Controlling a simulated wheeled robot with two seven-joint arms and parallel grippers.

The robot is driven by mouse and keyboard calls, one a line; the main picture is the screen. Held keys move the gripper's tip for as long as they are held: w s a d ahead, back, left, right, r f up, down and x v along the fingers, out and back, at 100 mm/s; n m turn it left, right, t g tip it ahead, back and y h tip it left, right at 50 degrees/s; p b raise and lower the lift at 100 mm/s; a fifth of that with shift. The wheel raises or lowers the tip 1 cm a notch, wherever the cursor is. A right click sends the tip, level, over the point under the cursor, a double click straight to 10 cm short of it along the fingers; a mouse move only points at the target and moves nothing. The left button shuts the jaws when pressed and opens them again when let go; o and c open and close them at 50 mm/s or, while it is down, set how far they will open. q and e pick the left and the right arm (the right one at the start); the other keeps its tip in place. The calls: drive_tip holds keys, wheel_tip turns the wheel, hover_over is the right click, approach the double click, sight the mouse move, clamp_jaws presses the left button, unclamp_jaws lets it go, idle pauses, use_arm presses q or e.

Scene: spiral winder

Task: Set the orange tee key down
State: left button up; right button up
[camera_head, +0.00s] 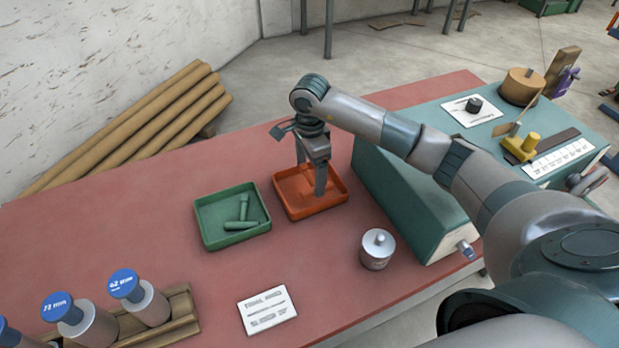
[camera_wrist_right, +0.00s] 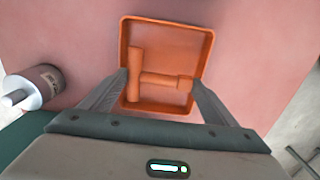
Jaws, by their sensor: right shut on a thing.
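The orange tee key (camera_wrist_right: 160,80) lies across the space between the fingertips of my right gripper (camera_head: 311,180), which is shut on it. In the right wrist view, one finger is at the crossbar side and the other at the stem's end. The key is within the outline of the orange tray (camera_head: 333,203). I cannot tell whether it touches the tray floor. The gripper points down into this tray, and in the head view the fingers hide much of the key. My left gripper is not in view.
A green tray (camera_head: 203,228) holding a green tee key (camera_head: 243,213) stands left of the orange tray. A teal machine housing (camera_head: 410,195) stands close on the right. A silver canister (camera_head: 377,250) and a white card (camera_head: 267,310) are nearer. The red table (camera_head: 120,230) is clear at left.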

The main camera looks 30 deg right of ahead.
sight(309, 176)
drive_tip(key=shift+w+f, duration=0.1)
drive_tip(key=shift+w, duration=0.05)
drive_tip(key=shift+f+p, duration=0.95)
drive_tip(key=shift+f, duration=0.95)
drive_tip(key=shift+f, duration=0.2)
drive_tip(key=o, duration=0.8)
drive_tip(key=shift+o, duration=0.2)
